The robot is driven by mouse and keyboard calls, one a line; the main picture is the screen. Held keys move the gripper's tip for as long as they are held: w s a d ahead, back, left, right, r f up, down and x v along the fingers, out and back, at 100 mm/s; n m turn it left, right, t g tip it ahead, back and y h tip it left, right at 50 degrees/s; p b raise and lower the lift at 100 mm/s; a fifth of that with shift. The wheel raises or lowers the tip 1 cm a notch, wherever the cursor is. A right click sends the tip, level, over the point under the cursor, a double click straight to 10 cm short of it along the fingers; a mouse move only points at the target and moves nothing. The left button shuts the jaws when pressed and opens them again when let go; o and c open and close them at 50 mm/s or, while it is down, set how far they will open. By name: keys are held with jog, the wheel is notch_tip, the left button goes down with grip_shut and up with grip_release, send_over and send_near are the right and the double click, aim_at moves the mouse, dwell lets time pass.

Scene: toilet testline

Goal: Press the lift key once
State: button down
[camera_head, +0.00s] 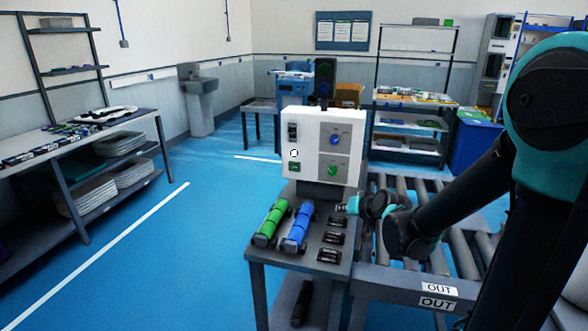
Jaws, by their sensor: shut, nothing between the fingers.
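A white control panel (314,115) stands upright at the back of a small dark table. On its left side are a dark switch-like part (292,131), a small round white button (294,153) and a small green plate (294,167). On its right side are a blue round part (335,140) and a green part (332,170). Labels are too small to read, so I cannot tell which is the lift key. My gripper (341,207) is shut and empty, pointing left, below the panel's lower right corner and apart from the panel's controls.
A green cylinder (272,222) and a blue cylinder (298,226) lie in holders on the small table (270,256). Several black holders (330,255) are beside them, near my gripper. A roller conveyor (470,271) runs to the right. Blue floor is open to the left.

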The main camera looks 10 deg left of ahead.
aim_at(294, 167)
jog(key=w+a+r+t+y, duration=0.1)
jog(key=w+a+y, duration=0.1)
jog(key=a, duration=0.8)
jog(key=w+a+r+m+t+y, duration=0.1)
jog(key=w+a, duration=0.4)
jog(key=a, duration=0.5)
jog(key=shift+a+r+t+y, duration=0.4)
jog(key=shift+r+t+y, duration=0.15)
jog(key=shift+y, duration=0.25)
jog(key=shift+w, duration=0.1)
jog(key=w, duration=0.8)
jog(key=shift+w+d, duration=0.15)
jog(key=shift+w, duration=0.25)
jog(key=shift+w, duration=0.4)
